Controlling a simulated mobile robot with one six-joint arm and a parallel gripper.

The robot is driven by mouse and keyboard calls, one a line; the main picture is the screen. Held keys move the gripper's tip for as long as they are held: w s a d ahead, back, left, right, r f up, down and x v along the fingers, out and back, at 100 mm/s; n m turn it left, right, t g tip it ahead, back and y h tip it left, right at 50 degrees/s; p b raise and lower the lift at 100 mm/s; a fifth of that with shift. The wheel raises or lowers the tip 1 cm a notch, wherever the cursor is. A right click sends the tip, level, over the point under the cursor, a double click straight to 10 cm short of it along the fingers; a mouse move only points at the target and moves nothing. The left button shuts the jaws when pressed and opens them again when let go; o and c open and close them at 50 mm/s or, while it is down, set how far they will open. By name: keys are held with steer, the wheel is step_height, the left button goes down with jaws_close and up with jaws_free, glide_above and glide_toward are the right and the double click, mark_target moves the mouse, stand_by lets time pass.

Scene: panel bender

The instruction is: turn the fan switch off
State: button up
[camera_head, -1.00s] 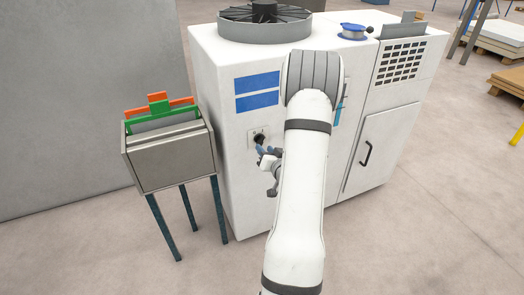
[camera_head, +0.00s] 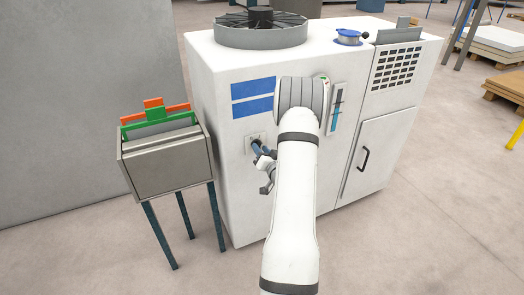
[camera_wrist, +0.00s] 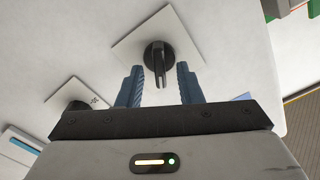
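A black rotary knob (camera_wrist: 158,58) sits on a white square plate (camera_wrist: 185,28) on the white cabinet. Its ridge points towards my gripper in the wrist view. In the head view the plate (camera_head: 250,137) is below two blue panels, and my gripper covers most of the knob. My gripper (camera_wrist: 160,72) is open, with one blue finger on each side of the knob and gaps between. A second plate (camera_wrist: 64,91) with a dark knob (camera_wrist: 76,107) and a small dark mark is partly hidden by my gripper. I cannot tell which is the fan switch.
A round fan (camera_head: 260,28) is on top of the cabinet (camera_head: 225,185). A grey box on legs (camera_head: 167,163) with green and orange parts stands close on the left. A cabinet door with a black handle (camera_head: 363,159) is on the right. The floor in front is clear.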

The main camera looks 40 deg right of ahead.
steer(key=shift+c, duration=0.3)
jaws_close()
steer(key=shift+f+n+b, duration=0.15)
steer(key=shift+n+b, duration=0.15)
steer(key=shift+b, duration=0.25)
steer(key=shift+a+n+b, duration=0.15)
steer(key=shift+n+b, duration=2.7)
steer(key=shift+b, duration=1.25)
steer(key=shift+a+n+b, duration=0.15)
steer(key=shift+n+b, duration=2.7)
steer(key=shift+b, duration=1.25)
steer(key=shift+o, duration=0.3)
jaws_free()
